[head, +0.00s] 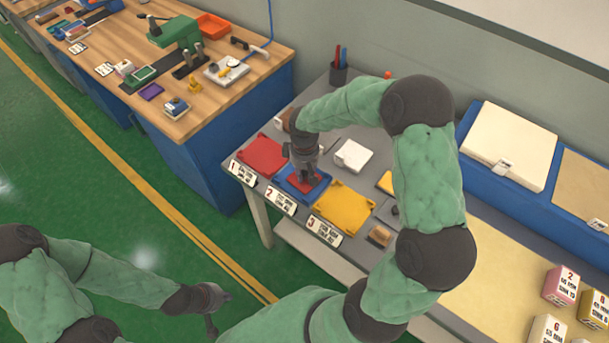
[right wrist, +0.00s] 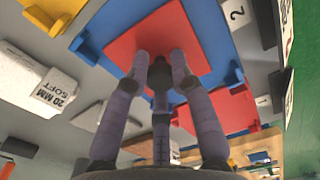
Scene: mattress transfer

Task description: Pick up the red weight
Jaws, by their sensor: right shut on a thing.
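The red weight (right wrist: 150,32) is a flat red square with a dark knob (right wrist: 158,74) in the right wrist view. It is over the blue tray (right wrist: 193,33) marked 2; I cannot tell whether it touches the tray. In the head view a bit of its red (head: 317,181) shows under my right gripper (head: 305,178), above the blue tray (head: 290,189). My right gripper's fingers (right wrist: 158,78) are closed around the knob. My left gripper (head: 212,318) hangs at the lower left over the floor, far from the table, its fingers too small to read.
A red tray (head: 262,155) marked 1 and a yellow tray (head: 344,207) marked 3 flank the blue tray. A white block (head: 352,155) sits behind; in the right wrist view it reads 20 MM SOFT (right wrist: 45,90). A pen cup (head: 339,73) stands at the back.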

